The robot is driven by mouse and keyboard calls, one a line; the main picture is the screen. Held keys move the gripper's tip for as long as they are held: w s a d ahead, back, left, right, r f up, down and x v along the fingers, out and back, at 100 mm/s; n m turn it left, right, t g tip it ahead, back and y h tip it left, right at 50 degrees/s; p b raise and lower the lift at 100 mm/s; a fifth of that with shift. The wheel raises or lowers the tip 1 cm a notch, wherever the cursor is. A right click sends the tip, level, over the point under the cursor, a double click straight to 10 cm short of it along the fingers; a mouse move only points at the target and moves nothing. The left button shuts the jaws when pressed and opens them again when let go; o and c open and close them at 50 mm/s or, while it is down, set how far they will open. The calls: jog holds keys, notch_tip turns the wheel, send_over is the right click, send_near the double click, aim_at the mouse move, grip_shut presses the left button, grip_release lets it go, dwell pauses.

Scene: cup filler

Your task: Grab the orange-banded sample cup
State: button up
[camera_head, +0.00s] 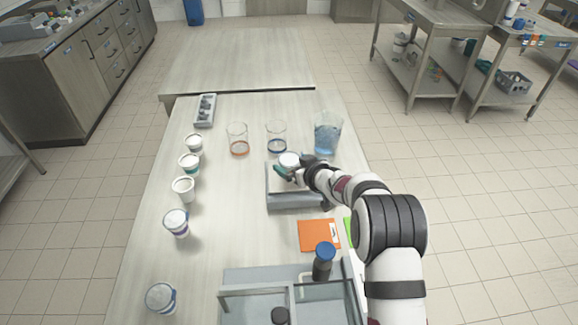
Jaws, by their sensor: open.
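A white-topped cup (289,159) stands at the grey device (296,200) in the middle of the table; the gripper partly hides it, and I cannot make out its band. My gripper (291,169) is open, close beside this cup at its near right side; I cannot tell whether the fingers are around it. A clear cup with an orange band (238,140) stands upright to the left, apart from my gripper. A similar clear cup with a dark blue band (276,139) stands behind the white-topped cup.
Several white cups (183,189) stand along the table's left side. A jug of blue liquid (327,133) is behind my gripper. A grey rack (204,110) is at the back left. An orange pad (319,235), a blue-capped bottle (324,262) and a clear-walled bin (250,292) are in front.

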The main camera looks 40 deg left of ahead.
jog(key=v, duration=1.5)
jog(key=shift+f, duration=0.25)
jog(key=shift+d, duration=0.15)
jog(key=x, duration=1.2)
jog(key=shift+r, duration=0.25)
jog(key=x, duration=0.6)
jog(key=shift+w+a, duration=0.1)
jog(key=shift+a, duration=0.15)
grip_shut()
